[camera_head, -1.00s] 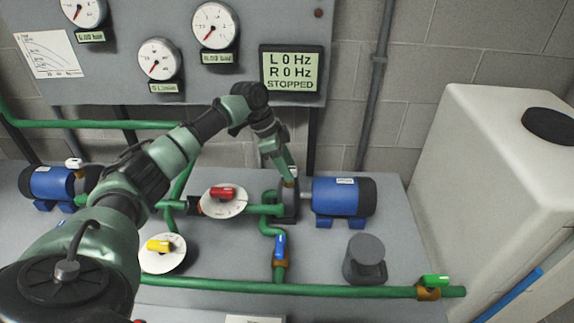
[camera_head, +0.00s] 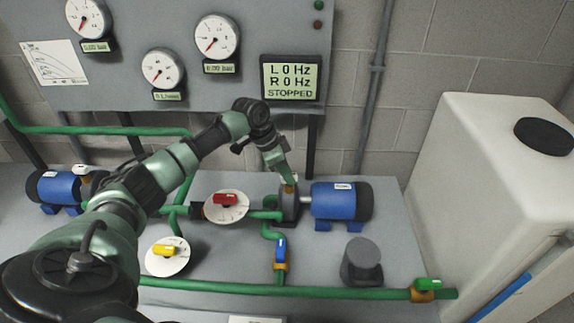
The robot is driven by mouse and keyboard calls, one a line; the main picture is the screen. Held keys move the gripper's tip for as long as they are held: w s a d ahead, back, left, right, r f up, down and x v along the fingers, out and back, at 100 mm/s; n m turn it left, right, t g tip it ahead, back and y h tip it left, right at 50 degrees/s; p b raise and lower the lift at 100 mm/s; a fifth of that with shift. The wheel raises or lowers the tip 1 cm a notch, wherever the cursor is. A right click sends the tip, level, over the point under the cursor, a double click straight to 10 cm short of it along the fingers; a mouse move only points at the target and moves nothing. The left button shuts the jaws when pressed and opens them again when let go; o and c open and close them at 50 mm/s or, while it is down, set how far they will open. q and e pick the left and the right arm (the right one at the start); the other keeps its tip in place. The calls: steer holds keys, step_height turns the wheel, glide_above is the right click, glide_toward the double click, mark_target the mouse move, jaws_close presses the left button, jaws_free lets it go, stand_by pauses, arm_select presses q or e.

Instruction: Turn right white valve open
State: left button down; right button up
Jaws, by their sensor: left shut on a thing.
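The right white valve sits on top of the right pump (camera_head: 290,203), left of the blue motor (camera_head: 342,201). My left gripper (camera_head: 289,181) comes down on it from above and is shut on it. The fingers hide nearly all of the white handle, so its angle cannot be told; a bit of brass shows just below the fingertips. The other white valve (camera_head: 82,170) stands on the left pump at the far left. My right gripper is not in view.
A red valve (camera_head: 225,199), a yellow valve (camera_head: 166,249), a blue valve (camera_head: 281,248) and a green valve (camera_head: 428,284) sit on green pipes (camera_head: 340,291). The screen (camera_head: 290,78) reads 0 Hz, STOPPED. A white tank (camera_head: 470,170) fills the right.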

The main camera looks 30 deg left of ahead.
arm_select(q)
steer(key=n+y+p, duration=0.1)
steer(key=n+p, duration=0.2)
steer(key=p, duration=0.1)
steer(key=n+y+p, duration=0.1)
steer(key=n+p, duration=0.2)
steer(key=p, duration=0.1)
steer(key=n+t+y+p, duration=0.1)
steer(key=n+p, duration=0.2)
steer(key=p, duration=0.1)
steer(key=shift+d+r, duration=0.3)
steer(key=shift+d, duration=0.05)
steer(key=n+y+p, duration=0.1)
steer(key=n+p, duration=0.1)
steer(key=shift+f+n, duration=0.15)
steer(key=shift+n, duration=0.15)
steer(key=shift+f+n+y, duration=0.1)
steer(key=shift+n+y, duration=0.5)
steer(key=shift+n, duration=1)
steer(key=c, duration=1.2)
jaws_free()
